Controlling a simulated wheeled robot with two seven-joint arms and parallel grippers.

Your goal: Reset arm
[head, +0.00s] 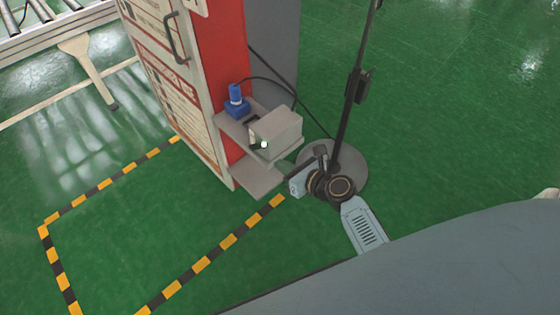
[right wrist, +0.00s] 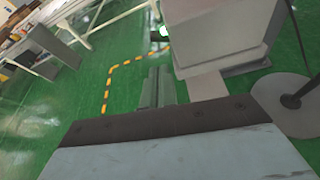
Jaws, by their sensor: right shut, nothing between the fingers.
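My right arm comes in from the lower right in the head view, with a pale link and a dark round joint. My right gripper (head: 285,168) is at its end, in front of the small shelf of a red and white cabinet. In the right wrist view its two fingers (right wrist: 158,86) are side by side, shut and empty, over green floor. They appear apart from the shelf. My left arm and gripper are not in view. No mattress can be made out clearly.
The red and white cabinet (head: 217,50) has a shelf with a grey box (head: 276,130) and a blue device (head: 236,106). A pole stand (head: 352,112) rises close behind my right wrist. A roller conveyor (head: 50,30) is upper left. Floor inside the striped tape (head: 201,264) is clear.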

